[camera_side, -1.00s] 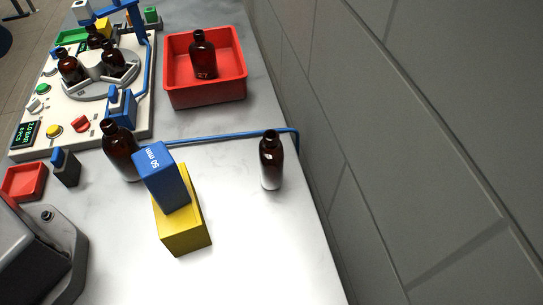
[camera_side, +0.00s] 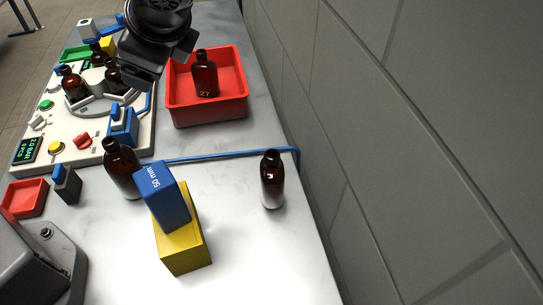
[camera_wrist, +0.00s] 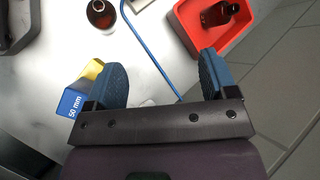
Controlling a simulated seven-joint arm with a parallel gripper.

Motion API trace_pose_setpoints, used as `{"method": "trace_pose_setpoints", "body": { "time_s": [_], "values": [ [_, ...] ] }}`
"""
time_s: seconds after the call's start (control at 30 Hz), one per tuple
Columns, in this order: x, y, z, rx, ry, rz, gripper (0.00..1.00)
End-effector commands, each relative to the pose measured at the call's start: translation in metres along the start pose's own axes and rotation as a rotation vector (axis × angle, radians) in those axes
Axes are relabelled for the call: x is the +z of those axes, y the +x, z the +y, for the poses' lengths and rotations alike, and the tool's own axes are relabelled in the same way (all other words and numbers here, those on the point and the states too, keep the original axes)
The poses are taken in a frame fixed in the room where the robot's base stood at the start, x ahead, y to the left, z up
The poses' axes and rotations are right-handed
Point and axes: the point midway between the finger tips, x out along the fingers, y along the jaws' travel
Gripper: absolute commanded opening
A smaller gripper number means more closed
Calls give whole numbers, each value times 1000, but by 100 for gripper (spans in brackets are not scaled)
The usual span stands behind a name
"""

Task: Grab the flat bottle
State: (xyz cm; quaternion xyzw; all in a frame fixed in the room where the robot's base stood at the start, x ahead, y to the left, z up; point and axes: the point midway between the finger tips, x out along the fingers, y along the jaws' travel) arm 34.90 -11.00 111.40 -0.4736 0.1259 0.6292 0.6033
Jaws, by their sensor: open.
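The bottle also shows in the wrist view (camera_wrist: 219,13), at the upper right. My gripper (camera_wrist: 162,78) is open and empty, its two blue fingers wide apart. In the wrist view the right finger is close to the tray's lower left side in the picture. In the side view my dark wrist hangs at the top, left of the tray; the fingertips are not clearly seen there. Other amber bottles stand on the table at left (camera_side: 122,172) and right (camera_side: 272,182).
A blue 50 mm block (camera_side: 164,195) sits on a yellow block (camera_side: 184,248). A blue tube (camera_side: 225,157) crosses the table. A white panel (camera_side: 70,128) with knobs and a bottle carousel is at the left. A grey wall (camera_side: 400,150) borders the table's right.

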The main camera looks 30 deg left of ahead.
Motion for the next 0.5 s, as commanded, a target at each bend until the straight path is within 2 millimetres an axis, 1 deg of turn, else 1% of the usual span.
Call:
{"method": "trace_pose_setpoints", "body": {
  "time_s": [0.03,0.17,0.2,0.27,0.3,0.37,0.4,0.47,0.5],
  "values": [
    [-27,0,5,-50,98,-47,78],
    [-86,0,17,-195,305,-159,78],
    [-104,0,24,-241,365,-194,78],
    [-131,0,37,-315,451,-245,78],
    [-149,0,46,-365,505,-279,78],
    [-174,1,64,-443,584,-330,78],
    [-191,3,76,-497,632,-363,78],
    [-213,5,97,-576,698,-412,78],
    [-226,7,111,-626,737,-441,78]
  ]
}}
